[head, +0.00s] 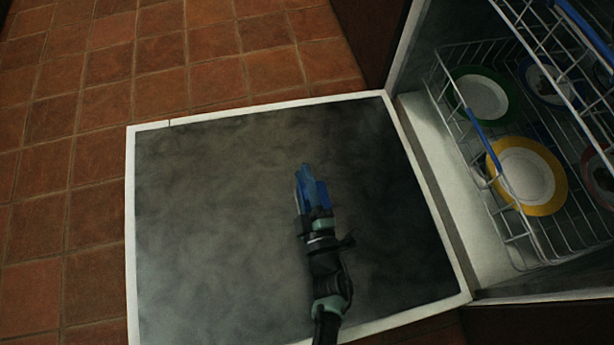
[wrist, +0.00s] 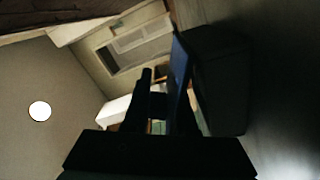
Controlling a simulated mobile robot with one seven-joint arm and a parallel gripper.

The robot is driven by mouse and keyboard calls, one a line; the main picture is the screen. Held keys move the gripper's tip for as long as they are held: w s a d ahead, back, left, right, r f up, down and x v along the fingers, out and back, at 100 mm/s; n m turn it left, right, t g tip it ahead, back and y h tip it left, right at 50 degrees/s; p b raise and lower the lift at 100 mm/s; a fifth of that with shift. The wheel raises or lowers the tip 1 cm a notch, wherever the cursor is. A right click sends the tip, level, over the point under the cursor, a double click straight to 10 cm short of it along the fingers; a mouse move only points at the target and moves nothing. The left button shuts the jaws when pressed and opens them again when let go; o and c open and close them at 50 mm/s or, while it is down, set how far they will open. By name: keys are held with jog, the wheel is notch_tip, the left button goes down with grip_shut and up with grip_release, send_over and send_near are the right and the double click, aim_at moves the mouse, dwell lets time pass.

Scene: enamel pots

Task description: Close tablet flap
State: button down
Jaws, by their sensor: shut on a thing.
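My gripper (head: 311,192) is over the inner face of the open dishwasher door (head: 220,200), near its middle. A blue flat piece (head: 304,183), which looks like the tablet flap, is at my fingertips. In the wrist view the blue piece (wrist: 179,72) stands upright along the right finger, beside a dark box-like part (wrist: 218,75). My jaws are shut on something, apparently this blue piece. The exact contact and the flap's hinge are hidden or too dark to tell.
The lower rack (head: 445,100) at the right holds a green-rimmed plate (head: 487,97) and a yellow-rimmed plate (head: 525,174). An upper rack (head: 555,40) hangs above it. Tiled floor (head: 60,200) lies left of the door. The rest of the door face is bare.

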jog(key=shift+d+f, duration=0.1)
jog(key=shift+d, duration=0.05)
dwell(0.3)
jog(key=c, duration=0.8)
grip_release()
jog(key=shift+a, duration=0.25)
